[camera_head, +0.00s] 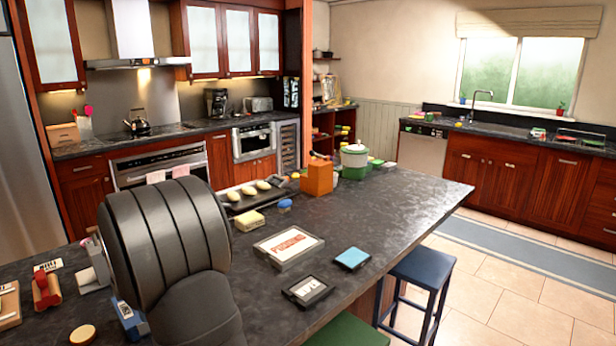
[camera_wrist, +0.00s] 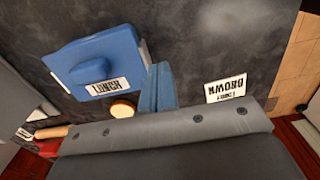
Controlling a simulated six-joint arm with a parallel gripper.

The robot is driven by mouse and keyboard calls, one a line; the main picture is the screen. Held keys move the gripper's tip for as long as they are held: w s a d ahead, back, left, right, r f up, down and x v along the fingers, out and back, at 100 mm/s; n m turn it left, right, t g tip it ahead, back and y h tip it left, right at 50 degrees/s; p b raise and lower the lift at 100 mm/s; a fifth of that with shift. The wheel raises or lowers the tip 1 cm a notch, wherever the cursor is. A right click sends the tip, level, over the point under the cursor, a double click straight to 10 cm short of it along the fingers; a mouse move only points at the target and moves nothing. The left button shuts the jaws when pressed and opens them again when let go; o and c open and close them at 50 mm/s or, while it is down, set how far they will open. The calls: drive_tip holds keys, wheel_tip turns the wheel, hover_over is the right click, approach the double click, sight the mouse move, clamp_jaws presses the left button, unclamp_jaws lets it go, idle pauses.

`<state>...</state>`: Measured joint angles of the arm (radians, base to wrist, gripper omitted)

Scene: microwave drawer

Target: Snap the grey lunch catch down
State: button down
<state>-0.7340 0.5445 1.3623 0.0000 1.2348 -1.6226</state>
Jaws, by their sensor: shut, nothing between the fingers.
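A blue box with a raised blue block and a white LUNCH label (camera_wrist: 95,62) lies on the dark counter in the wrist view. A blue piece with a white label (camera_head: 130,320) shows beside my arm in the head view, mostly hidden. My gripper (camera_wrist: 157,82) shows as two blue fingers close together, shut and empty, just right of the blue box. Whether they touch it I cannot tell. My arm hides the gripper in the head view.
A round tan disc (camera_wrist: 122,108) lies near the fingers. A red roller-like thing (camera_head: 46,290) lies at the counter's left. Framed cards (camera_head: 288,246) and a blue pad (camera_head: 352,258) lie right of my arm. The counter's right end is clear.

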drive_tip(key=shift+r, duration=1.9)
drive_tip(key=shift+f, duration=4)
wheel_tip(320, 180, up, 17)
